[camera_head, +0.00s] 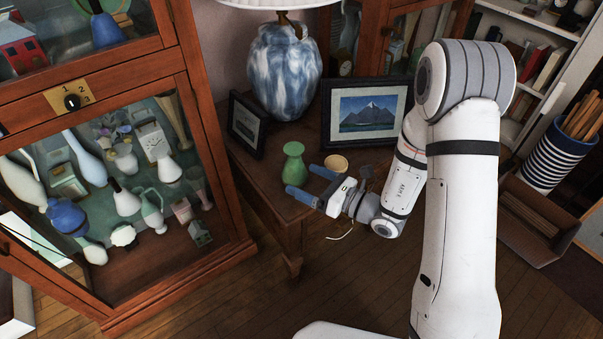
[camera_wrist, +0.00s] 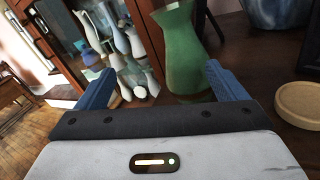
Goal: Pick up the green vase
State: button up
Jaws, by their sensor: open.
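The green vase (camera_head: 294,164) stands upright on the small wooden side table (camera_head: 262,190), near its left edge. My gripper (camera_head: 306,180) is open, with its two blue fingers pointing toward the vase from the right. In the wrist view the green vase (camera_wrist: 181,48) is ahead of the fingers, nearer the right finger of my gripper (camera_wrist: 156,90). Nothing is held between the fingers. I cannot tell whether a finger touches the vase.
A small tan dish (camera_head: 336,162) sits right of the vase and also shows in the wrist view (camera_wrist: 299,103). Behind stand a blue-white lamp (camera_head: 284,75), a mountain picture (camera_head: 366,113) and a dark frame (camera_head: 247,124). A glass cabinet (camera_head: 215,145) is at left.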

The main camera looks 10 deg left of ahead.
aim_at(304, 178)
jog(key=w+f, duration=0.1)
jog(key=f+m+t, duration=0.1)
jog(key=shift+w+d+f+m+t+h+b, duration=0.15)
jog(key=shift+w+f+m+t+h+b, duration=0.15)
jog(key=shift+w+f, duration=0.1)
jog(key=shift+w+a+f, duration=0.1)
jog(key=shift+w+a, duration=0.15)
jog(key=b+x, duration=0.1)
jog(key=x, duration=0.6)
jog(key=shift+w+d+f+b, duration=0.1)
jog(key=shift+w+f+b, duration=0.05)
jog(key=shift+w+b, duration=0.25)
jog(key=c, duration=1.2)
